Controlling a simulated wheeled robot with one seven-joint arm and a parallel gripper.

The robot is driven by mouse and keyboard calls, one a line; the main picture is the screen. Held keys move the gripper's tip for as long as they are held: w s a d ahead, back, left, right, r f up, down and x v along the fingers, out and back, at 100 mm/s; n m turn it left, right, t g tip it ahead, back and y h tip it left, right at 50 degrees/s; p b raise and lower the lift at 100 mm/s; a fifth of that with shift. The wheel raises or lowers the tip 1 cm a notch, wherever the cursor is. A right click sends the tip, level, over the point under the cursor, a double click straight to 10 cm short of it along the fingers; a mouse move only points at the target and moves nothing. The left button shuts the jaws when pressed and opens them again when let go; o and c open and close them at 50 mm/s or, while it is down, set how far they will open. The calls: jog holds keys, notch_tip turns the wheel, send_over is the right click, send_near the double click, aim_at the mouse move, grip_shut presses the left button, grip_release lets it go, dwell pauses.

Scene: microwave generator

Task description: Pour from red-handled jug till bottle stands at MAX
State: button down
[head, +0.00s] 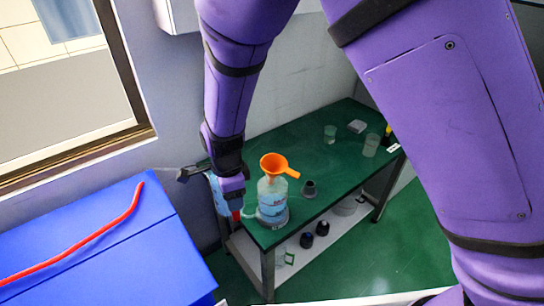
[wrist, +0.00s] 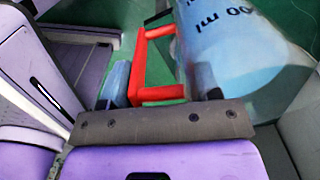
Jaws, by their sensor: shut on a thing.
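The red-handled jug (wrist: 225,50) is translucent with pale blue in it and a printed "ml" marking. Its red handle (wrist: 145,60) sits between the fingers of my gripper (wrist: 162,84), which is shut on it. In the head view my gripper (head: 232,200) is at the table's left end, and the jug (head: 216,190) is partly hidden behind it. The clear bottle (head: 272,200) stands upright just right of my gripper, with blue in its lower part. An orange funnel (head: 275,164) sits in its mouth. The MAX mark and exact level are too small to read.
Dark objects stand on the lower shelf (head: 290,262). A blue box (head: 110,240) with a red strip is at left, near the wall and window.

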jog(key=shift+w+d+r, duration=0.1)
jog(key=shift+d, duration=0.05)
jog(key=shift+w+d+r+g+y, duration=0.15)
jog(key=shift+d+r+g+y, duration=0.25)
jog(key=shift+y, duration=0.45)
jog(key=shift+w+d+r+g+y, duration=0.15)
jog(key=shift+d+r+y, duration=0.1)
jog(key=shift+d+y, duration=0.45)
jog(key=shift+w+d+r+g+y, duration=0.15)
jog(key=shift+d+r+g+y, duration=0.15)
jog(key=shift+y, duration=0.65)
jog(key=shift+d+r, duration=0.2)
jog(key=shift+d, duration=0.1)
jog(key=shift+w+y, duration=0.1)
jog(key=shift+y, duration=0.2)
jog(key=r, duration=0.2)
jog(key=d+r+y+p, duration=0.1)
jog(key=shift+w+d+r+g+y, duration=0.2)
jog(key=shift+r+g+y, duration=0.05)
jog(key=shift+r+y, duration=0.1)
jog(key=shift+d+f+y+p, duration=0.2)
jog(key=shift+f+y+p, duration=0.1)
jog(key=shift+y+p, duration=0.35)
dwell(0.7)
jog(key=shift+w+d+r+g+y+p, duration=0.1)
jog(key=shift+r+g+y+p, duration=0.4)
jog(key=shift+y, duration=0.6)
dwell(1.7)
